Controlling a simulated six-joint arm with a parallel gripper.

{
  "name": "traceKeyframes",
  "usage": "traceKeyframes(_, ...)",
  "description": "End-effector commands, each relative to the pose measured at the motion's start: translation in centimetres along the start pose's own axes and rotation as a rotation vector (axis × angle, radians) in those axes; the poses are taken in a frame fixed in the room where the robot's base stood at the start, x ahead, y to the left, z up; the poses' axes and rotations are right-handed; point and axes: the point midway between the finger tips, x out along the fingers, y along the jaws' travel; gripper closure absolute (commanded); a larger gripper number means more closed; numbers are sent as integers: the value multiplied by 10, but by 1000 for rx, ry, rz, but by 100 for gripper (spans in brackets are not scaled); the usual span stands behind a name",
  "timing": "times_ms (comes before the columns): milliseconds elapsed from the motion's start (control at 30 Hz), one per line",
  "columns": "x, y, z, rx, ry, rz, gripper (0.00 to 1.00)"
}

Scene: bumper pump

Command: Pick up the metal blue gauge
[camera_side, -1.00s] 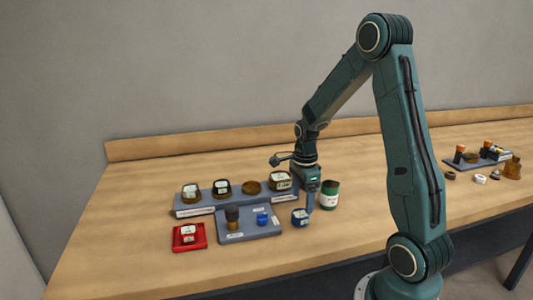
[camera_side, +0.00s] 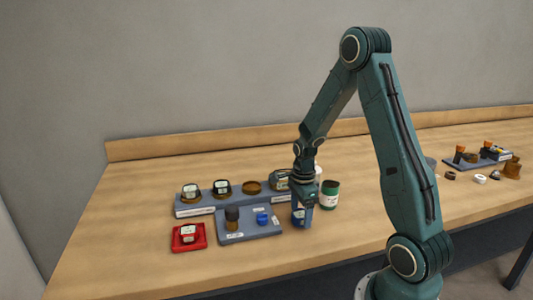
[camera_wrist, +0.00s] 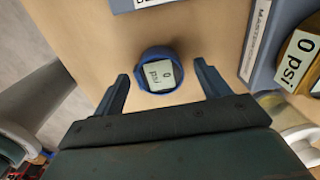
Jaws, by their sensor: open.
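The blue gauge (camera_side: 298,224) stands on the bare wood table, just right of a grey tray. In the side view my gripper (camera_side: 303,218) is lowered over it and hides most of it. In the wrist view the gauge (camera_wrist: 145,57) has a blue round case and a pale "0 psi" display facing up. My gripper (camera_wrist: 162,76) is open there, with one finger on each side of the gauge and gaps between. Whether the fingers reach down to its sides is unclear.
A grey rack (camera_side: 195,211) with several gauges stands behind. The grey tray (camera_side: 240,236) holds a dark-topped part (camera_side: 232,217) and a small blue part (camera_side: 262,219). A red tray (camera_side: 203,240) with a gauge is at left. A green can (camera_side: 330,194) stands close right of my gripper.

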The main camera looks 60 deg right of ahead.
Motion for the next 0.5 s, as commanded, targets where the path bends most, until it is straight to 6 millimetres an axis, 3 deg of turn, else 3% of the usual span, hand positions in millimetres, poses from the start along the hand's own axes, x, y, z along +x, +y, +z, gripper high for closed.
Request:
traceKeyframes(300, 0, 0, 0, 0, 0, 0, 25)
traceKeyframes(500, 0, 0, 0, 0, 0, 0, 62)
